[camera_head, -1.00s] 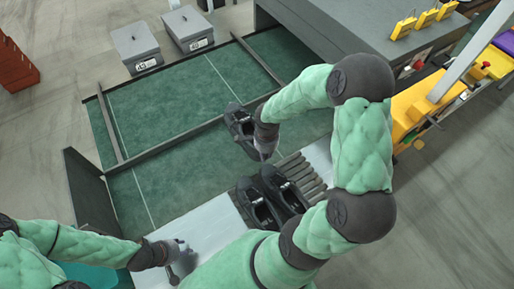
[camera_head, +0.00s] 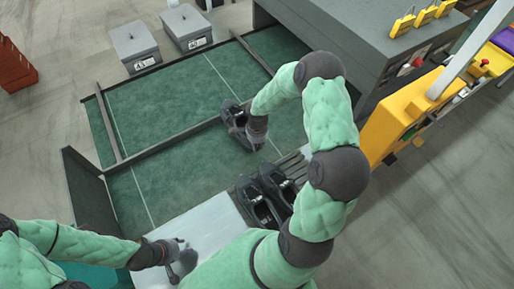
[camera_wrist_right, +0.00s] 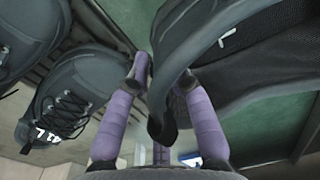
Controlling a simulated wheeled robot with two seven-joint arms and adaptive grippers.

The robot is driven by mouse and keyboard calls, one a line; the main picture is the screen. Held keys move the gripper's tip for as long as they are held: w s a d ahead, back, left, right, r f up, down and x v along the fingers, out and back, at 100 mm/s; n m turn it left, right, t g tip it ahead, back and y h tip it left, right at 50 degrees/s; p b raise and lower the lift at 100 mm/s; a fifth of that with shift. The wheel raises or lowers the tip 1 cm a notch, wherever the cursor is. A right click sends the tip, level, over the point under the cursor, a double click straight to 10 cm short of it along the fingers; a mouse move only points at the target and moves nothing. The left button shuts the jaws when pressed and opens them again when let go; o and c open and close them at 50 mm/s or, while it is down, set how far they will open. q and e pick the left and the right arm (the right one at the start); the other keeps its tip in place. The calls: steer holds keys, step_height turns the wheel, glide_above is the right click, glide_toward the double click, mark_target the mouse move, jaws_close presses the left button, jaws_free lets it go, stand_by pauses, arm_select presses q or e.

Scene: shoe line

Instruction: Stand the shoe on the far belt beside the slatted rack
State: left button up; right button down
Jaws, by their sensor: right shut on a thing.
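My right gripper (camera_head: 256,136) is shut on a dark shoe (camera_head: 235,115), holding it by the heel end over the green belts. In the right wrist view, the purple fingers (camera_wrist_right: 164,78) pinch the heel edge of the held shoe (camera_wrist_right: 255,55). The shoe is by the dark rail between the near belt (camera_head: 165,185) and the far belt (camera_head: 160,105); I cannot tell whether it touches anything. The slatted rack (camera_head: 293,162) is below and right of it. My left gripper (camera_head: 180,257) is low at the left, over the pale surface; its jaws are unclear.
Two more dark shoes (camera_head: 266,195) sit side by side on the rack; they also show in the right wrist view (camera_wrist_right: 68,95). Two grey lidded boxes (camera_head: 137,45) stand beyond the far belt. A grey machine housing (camera_head: 340,35) borders the right side. Much of the far belt is clear.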

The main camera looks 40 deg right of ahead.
arm_select(q)
steer(key=shift+f, duration=0.1)
arm_select(e)
step_height(320, 180, down, 2)
steer(key=shift+f, duration=0.15)
arm_select(q)
steer(key=shift+f+b, duration=0.35)
steer(key=shift+b, duration=0.05)
arm_select(e)
steer(key=shift+f, duration=0.25)
arm_select(q)
steer(key=shift+f, duration=0.2)
arm_select(e)
steer(key=shift+f, duration=0.1)
arm_select(q)
steer(key=shift+r, duration=0.1)
arm_select(e)
steer(key=c, duration=1.1)
jaws_free()
arm_select(q)
steer(key=shift+r, duration=0.1)
arm_select(e)
steer(key=shift+s, duration=0.1)
